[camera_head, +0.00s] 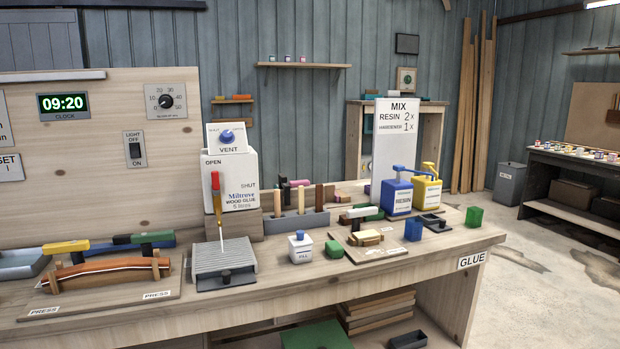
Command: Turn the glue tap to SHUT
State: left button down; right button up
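The white glue container (238,175), marked "Miltrove wood glue 5 litres", stands on a wooden block (235,224) on the bench. The glue tap (216,190) on its front has a red handle over a yellowish lower part. The handle stands nearly upright, its top just below the word OPEN. The word SHUT (248,186) is to its right. A thin pale line, which looks like glue, runs down from the tap to a grey ridged tray (224,260). Neither of my grippers is in view.
A white FILL pot (300,246) and a green block (334,250) stand to the right. A curved strip in a press (106,272) lies left. The bench front edge has some clear room.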

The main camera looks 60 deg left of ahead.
aim_at(216, 191)
jog(key=z, duration=0.45)
jog(key=k, duration=1.45)
jog(key=u, duration=1.95)
jog(key=i, duration=0.4)
